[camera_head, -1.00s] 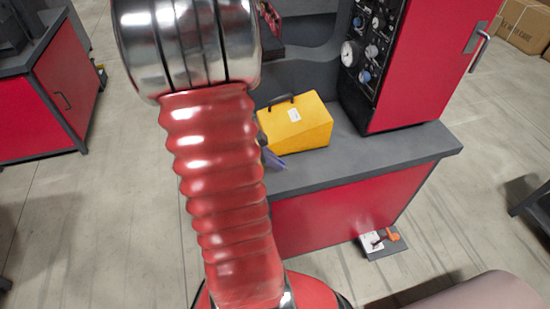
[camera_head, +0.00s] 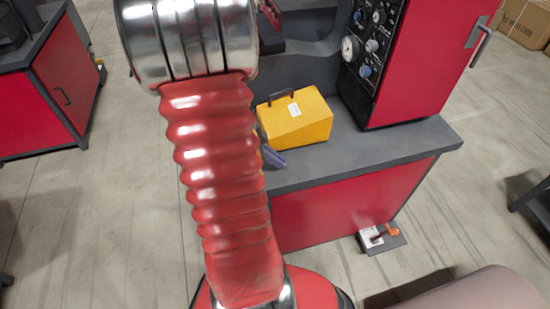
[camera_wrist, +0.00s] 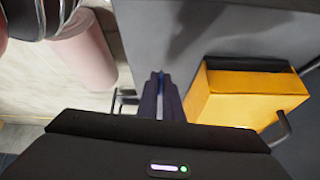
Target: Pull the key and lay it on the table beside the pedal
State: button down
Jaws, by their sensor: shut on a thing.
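My gripper (camera_wrist: 159,78) points away over the grey table top (camera_wrist: 185,40) in the wrist view, its two dark fingers close together. A thin bluish strip shows between them; it seems to be the key, mostly hidden by the fingers. In the head view only a bluish-purple bit, likely of my gripper (camera_head: 273,158), shows past my red arm. A yellow wedge-shaped box with a dark handle (camera_head: 294,121), apparently the pedal, stands on the table to its right. It also shows right of the fingers in the wrist view (camera_wrist: 235,105).
A red cabinet (camera_head: 430,65) with gauges and knobs (camera_head: 366,40) stands at the back right of the table. The table's front right (camera_head: 390,150) is bare. A small plate with an orange part (camera_head: 384,238) lies on the floor. Another red bench (camera_head: 55,85) stands left.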

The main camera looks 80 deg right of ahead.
jog(key=shift+f, duration=0.65)
jog(key=c, duration=1.8)
grip_release()
jog(key=shift+c, duration=0.2)
jog(key=v, duration=1.3)
jog(key=shift+w+r, duration=0.25)
jog(key=shift+a, duration=0.1)
